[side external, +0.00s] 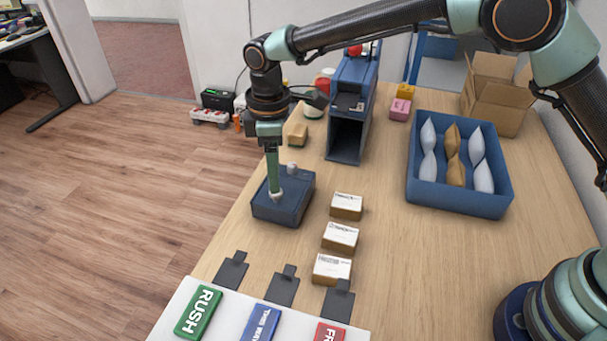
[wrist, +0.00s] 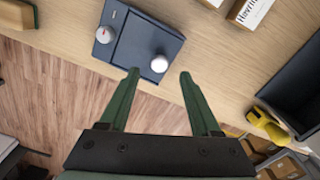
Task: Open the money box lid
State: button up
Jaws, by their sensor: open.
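The money box (side external: 291,209) is a low dark blue box on the wooden counter, left of the small cartons. In the wrist view the box (wrist: 122,58) shows a darker lid panel (wrist: 140,42) with a round white knob (wrist: 159,64). A smaller pale dial (wrist: 103,35) sits beside the panel, with a red mark near it. The lid looks shut. My gripper (side external: 275,192) points down over the box, its tips by the white knob in the side view. In the wrist view my gripper (wrist: 160,74) has its green fingers apart, one to each side of the knob; contact is unclear.
Three small cartons (side external: 340,237) stand in a row to the right of the box. A blue tray (side external: 458,205) of pouches is farther right, and a tall blue open-fronted unit (side external: 343,140) stands behind. Dark tabs and a RUSH sign (side external: 198,312) lie in front.

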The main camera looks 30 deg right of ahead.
jog(key=shift+f, duration=2.15)
grip_shut()
jog(key=shift+r, duration=0.1)
